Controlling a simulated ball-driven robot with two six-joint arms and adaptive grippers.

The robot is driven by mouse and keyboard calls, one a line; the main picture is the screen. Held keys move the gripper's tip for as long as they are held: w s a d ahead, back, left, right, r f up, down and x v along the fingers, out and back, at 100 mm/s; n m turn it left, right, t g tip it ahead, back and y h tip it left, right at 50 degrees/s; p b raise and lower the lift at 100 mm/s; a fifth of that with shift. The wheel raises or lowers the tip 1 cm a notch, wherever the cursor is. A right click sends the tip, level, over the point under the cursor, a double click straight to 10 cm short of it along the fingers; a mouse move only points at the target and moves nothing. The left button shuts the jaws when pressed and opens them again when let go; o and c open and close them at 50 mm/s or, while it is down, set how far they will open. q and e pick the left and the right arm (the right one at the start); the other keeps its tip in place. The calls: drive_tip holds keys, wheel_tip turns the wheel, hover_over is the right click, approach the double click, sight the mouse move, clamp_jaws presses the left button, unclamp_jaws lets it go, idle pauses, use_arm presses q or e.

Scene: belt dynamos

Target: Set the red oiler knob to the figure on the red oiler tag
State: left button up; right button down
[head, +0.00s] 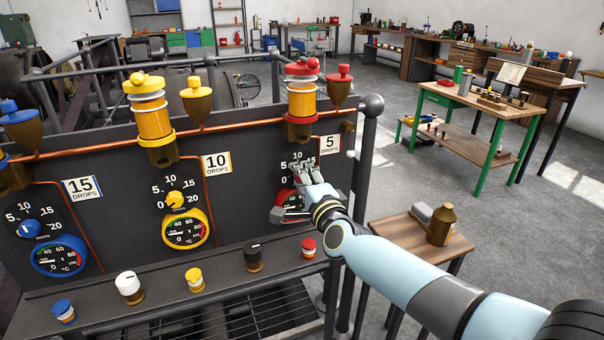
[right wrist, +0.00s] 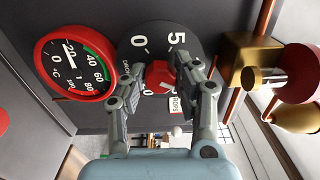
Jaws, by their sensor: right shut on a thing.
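The red oiler tag (head: 330,145) reads 5 DROPS and hangs at the right end of the dark panel, beside the red oiler (head: 302,98). My right gripper (head: 303,176) is at the red oiler's dial below it and hides most of the knob in the head view. In the right wrist view, the red knob (right wrist: 160,73) sits between the fingertips of my right gripper (right wrist: 161,80), which is shut on it. Its dial (right wrist: 150,38) shows 0 and 5 clearly; other figures are partly covered. I cannot tell where the knob points. My left gripper is out of view.
A red-rimmed temperature gauge (right wrist: 76,67) lies close beside the dial. Yellow (head: 175,200) and blue (head: 31,229) knobs have their own dials, with tags reading 10 (head: 216,163) and 15 (head: 83,188). Several small knobs stand on the front ledge (head: 220,280).

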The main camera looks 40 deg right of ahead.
drive_tip(key=shift+s+d+f+n+p, duration=0.15)
drive_tip(key=shift+n+p, duration=1.35)
drive_tip(key=shift+n, duration=2.85)
drive_tip(key=shift+w+a+f+n+p, duration=0.15)
drive_tip(key=shift+n+p, duration=1.35)
drive_tip(key=shift+n, duration=2.85)
drive_tip(key=shift+s+d, duration=0.1)
drive_tip(key=c, duration=1)
unclamp_jaws()
drive_tip(key=shift+r, duration=0.1)
drive_tip(key=v, duration=1.2)
